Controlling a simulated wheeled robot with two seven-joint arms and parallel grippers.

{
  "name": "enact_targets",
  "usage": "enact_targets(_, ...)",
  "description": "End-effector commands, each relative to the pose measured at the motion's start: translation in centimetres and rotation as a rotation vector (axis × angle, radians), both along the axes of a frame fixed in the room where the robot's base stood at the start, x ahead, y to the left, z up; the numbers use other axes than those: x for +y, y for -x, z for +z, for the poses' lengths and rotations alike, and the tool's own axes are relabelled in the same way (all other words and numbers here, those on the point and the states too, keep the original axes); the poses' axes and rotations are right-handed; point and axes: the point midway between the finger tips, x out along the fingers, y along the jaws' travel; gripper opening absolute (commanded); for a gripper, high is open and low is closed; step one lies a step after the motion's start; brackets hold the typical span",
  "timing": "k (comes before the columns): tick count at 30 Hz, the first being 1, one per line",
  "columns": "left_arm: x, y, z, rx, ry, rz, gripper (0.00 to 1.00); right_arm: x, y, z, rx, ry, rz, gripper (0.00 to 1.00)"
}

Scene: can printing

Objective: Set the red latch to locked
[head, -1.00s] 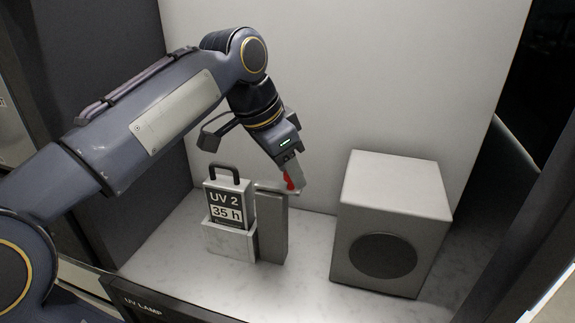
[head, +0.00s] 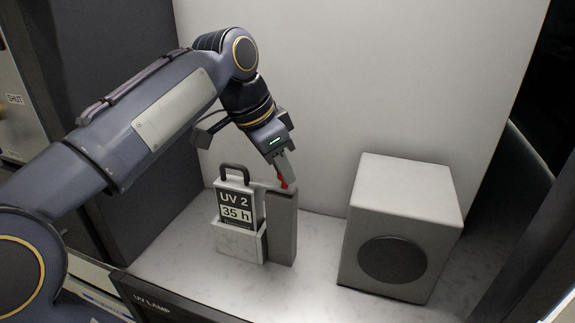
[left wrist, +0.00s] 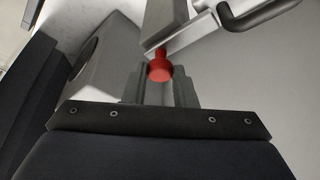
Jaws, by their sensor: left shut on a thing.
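The red latch (head: 284,183) sits at the top of a grey post (head: 282,230), beside the UV 2 lamp cassette (head: 235,204). The cassette stands upright in a light holder (head: 236,244) and has a dark handle. My left gripper (head: 284,177) reaches down from above and is shut on the latch. In the left wrist view the red latch knob (left wrist: 160,68) shows at the fingers, with a pale bar beside it. The fingers hide part of the latch. My right gripper is not in view.
A grey box (head: 402,225) with a round dark disc on its front stands to the right. The marble floor (head: 320,255) between post and box is clear.

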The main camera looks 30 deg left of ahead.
Motion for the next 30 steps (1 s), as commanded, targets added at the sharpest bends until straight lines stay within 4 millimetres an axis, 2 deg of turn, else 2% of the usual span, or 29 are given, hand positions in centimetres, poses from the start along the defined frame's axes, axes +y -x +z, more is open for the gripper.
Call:
enact_targets(1,0.3,0.0,0.1,-0.002,-0.004,0.007,0.00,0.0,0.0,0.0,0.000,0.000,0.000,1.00)
enact_targets(2,0.3,0.0,0.1,-0.002,-0.004,0.007,0.26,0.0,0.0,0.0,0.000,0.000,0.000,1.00)
enact_targets(6,0.2,0.0,0.1,-0.002,-0.004,0.007,0.44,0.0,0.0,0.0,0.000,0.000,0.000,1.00)
enact_targets(7,0.2,0.0,0.1,-0.001,-0.004,0.007,0.46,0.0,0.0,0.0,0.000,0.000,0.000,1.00)
enact_targets(17,0.2,0.1,0.5,-0.001,-0.002,0.004,0.46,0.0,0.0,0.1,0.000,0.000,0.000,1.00)
enact_targets(30,1.6,2.3,6.7,-0.003,-0.003,0.006,0.46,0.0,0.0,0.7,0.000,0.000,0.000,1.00)
